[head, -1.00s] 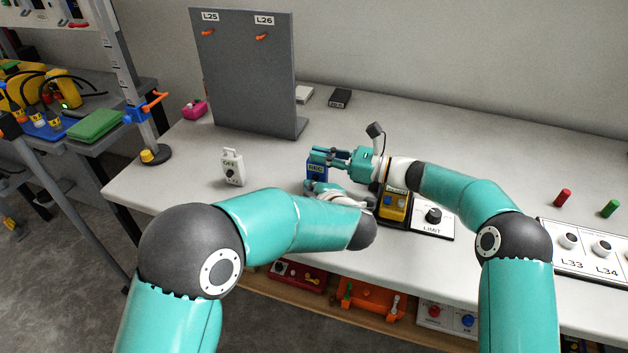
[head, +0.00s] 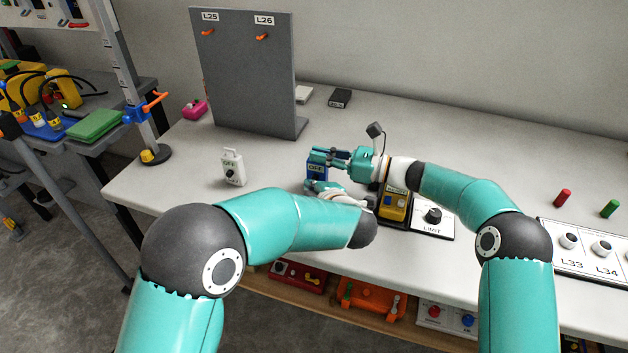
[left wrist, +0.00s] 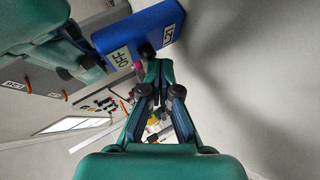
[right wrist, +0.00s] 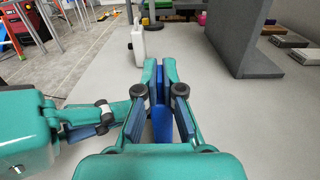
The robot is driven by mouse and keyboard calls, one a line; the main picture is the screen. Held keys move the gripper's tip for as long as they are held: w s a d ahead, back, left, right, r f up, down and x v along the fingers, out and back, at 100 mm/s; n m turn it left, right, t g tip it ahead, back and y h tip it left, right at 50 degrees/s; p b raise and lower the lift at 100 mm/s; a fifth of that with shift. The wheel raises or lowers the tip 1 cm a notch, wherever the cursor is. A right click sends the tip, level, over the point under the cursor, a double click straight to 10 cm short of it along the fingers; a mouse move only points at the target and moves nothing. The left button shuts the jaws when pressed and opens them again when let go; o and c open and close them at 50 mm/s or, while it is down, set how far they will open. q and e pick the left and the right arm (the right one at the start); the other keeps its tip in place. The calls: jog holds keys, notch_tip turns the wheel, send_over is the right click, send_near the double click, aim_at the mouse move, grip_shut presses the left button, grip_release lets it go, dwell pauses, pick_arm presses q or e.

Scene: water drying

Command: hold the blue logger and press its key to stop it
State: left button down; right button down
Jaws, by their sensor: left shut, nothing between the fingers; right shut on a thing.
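The blue logger (head: 317,172) is held upright above the bench, its small display reading OFF. My right gripper (head: 322,156) is shut on its upper part; the right wrist view shows the thin blue body (right wrist: 159,120) between the fingers. In the left wrist view the logger (left wrist: 165,18) shows its OFF display, a label and a dark round key (left wrist: 146,51). My left gripper (head: 313,186) is shut and empty, low in front of the logger. Its fingertips (left wrist: 159,66) are close to the key; I cannot tell whether they touch it.
A white switch box (head: 233,170) stands left of the logger. A grey panel (head: 245,75) with orange hooks stands behind. A yellow device (head: 395,208) and a LIMIT knob plate (head: 432,226) are to the right, near my right wrist. Bench left of the logger is mostly clear.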

pick_arm(q)
jog(key=shift+s+a, duration=0.2)
jog(key=shift+s, duration=0.55)
jog(key=shift+s+a, duration=0.25)
jog(key=shift+s, duration=0.55)
jog(key=shift+s+a, duration=0.25)
jog(key=shift+s, duration=0.5)
jog(key=shift+s+a, duration=0.25)
jog(key=shift+s, duration=0.55)
pick_arm(e)
jog(key=c, duration=1.2)
grip_release()
jog(key=shift+c, duration=0.2)
